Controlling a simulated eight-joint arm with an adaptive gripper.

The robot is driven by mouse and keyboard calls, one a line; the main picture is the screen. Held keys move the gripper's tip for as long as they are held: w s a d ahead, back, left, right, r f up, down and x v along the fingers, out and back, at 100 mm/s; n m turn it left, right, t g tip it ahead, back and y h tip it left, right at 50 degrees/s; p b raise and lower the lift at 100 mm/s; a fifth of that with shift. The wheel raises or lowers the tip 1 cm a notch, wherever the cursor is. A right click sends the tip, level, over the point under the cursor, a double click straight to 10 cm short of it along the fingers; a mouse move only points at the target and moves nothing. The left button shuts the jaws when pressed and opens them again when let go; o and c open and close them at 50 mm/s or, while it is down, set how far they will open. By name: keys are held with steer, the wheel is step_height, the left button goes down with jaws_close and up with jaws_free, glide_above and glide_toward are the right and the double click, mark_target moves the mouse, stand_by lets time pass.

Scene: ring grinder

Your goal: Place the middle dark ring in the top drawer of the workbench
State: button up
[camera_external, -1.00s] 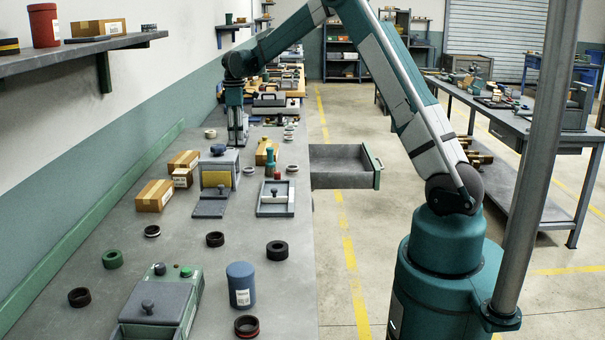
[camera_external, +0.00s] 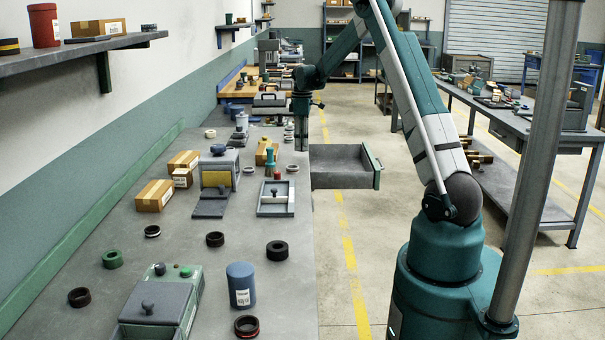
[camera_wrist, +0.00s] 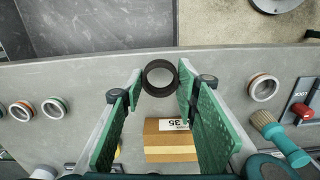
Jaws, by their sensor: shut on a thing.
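My gripper (camera_external: 302,146) is over the right edge of the workbench, near the back left corner of the open drawer. In the wrist view its green fingers (camera_wrist: 160,82) are shut on a dark ring (camera_wrist: 160,65), held at the fingertips. In the outside view I cannot make out this ring. The top drawer (camera_external: 345,178) is pulled out to the right of the workbench (camera_external: 240,215) and looks empty. Its grey inside also shows at the top left of the wrist view (camera_wrist: 100,25), beyond and left of the ring.
Other dark rings (camera_external: 215,239) (camera_external: 277,250) lie on the bench front. In the wrist view a cardboard box (camera_wrist: 172,140) lies below the ring, with a green-handled brush (camera_wrist: 280,138) at right and several light rings at left. A vertical pole (camera_external: 535,160) stands at right.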

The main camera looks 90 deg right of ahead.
steer(key=s+d+f+b, duration=0.1)
steer(key=s+d+f, duration=0.2)
steer(key=s, duration=0.7)
steer(key=s+d+f+b, duration=0.1)
steer(key=s+d+f, duration=0.2)
steer(key=s, duration=0.7)
steer(key=shift+f, duration=0.3)
steer(key=shift+f, duration=0.1)
steer(key=shift+w+f+b, duration=0.1)
steer(key=shift+f+b, duration=0.45)
steer(key=shift+f, duration=2.5)
steer(key=shift+f+b, duration=0.3)
steer(key=shift+f, duration=1.55)
steer(key=shift+f, duration=0.15)
steer(key=o, duration=0.9)
steer(key=shift+o, duration=0.2)
step_height(320, 180, up, 12)
steer(key=p, duration=0.1)
steer(key=shift+p, duration=0.35)
